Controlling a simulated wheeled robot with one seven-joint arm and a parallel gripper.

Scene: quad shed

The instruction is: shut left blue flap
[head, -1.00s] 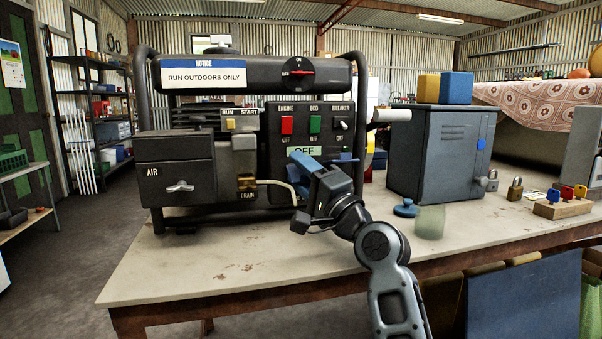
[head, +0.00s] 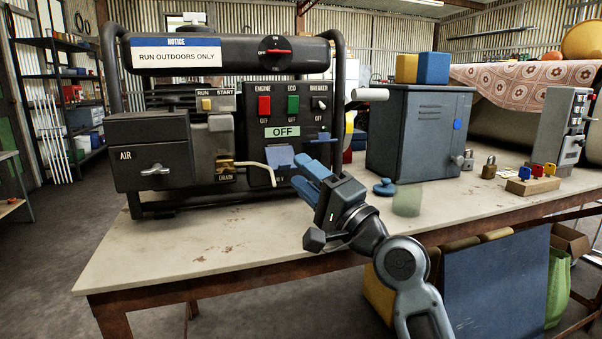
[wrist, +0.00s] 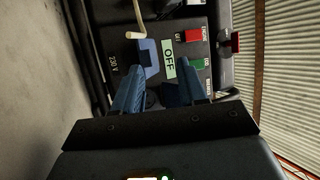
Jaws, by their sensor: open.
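The left blue flap (head: 281,158) is on the black generator panel (head: 262,105), below the OFF display. It seems to stand out from the panel; its exact angle is hard to tell. It also shows in the wrist view (wrist: 147,52), beyond the fingertips. A second blue piece (head: 323,137) is to its right, partly hidden behind my gripper. My gripper (head: 307,176) has blue fingers spread apart and empty. It is in front of the panel, just right of and below the left flap. In the wrist view my gripper (wrist: 157,85) points at the panel; I see no clear contact.
A bent cream lever (head: 258,165) sticks out left of the flap. The generator's black frame tube (head: 338,80) rises at the right. A grey cabinet (head: 415,130) and a round blue knob (head: 384,187) stand farther right. The front of the bench top (head: 200,250) is clear.

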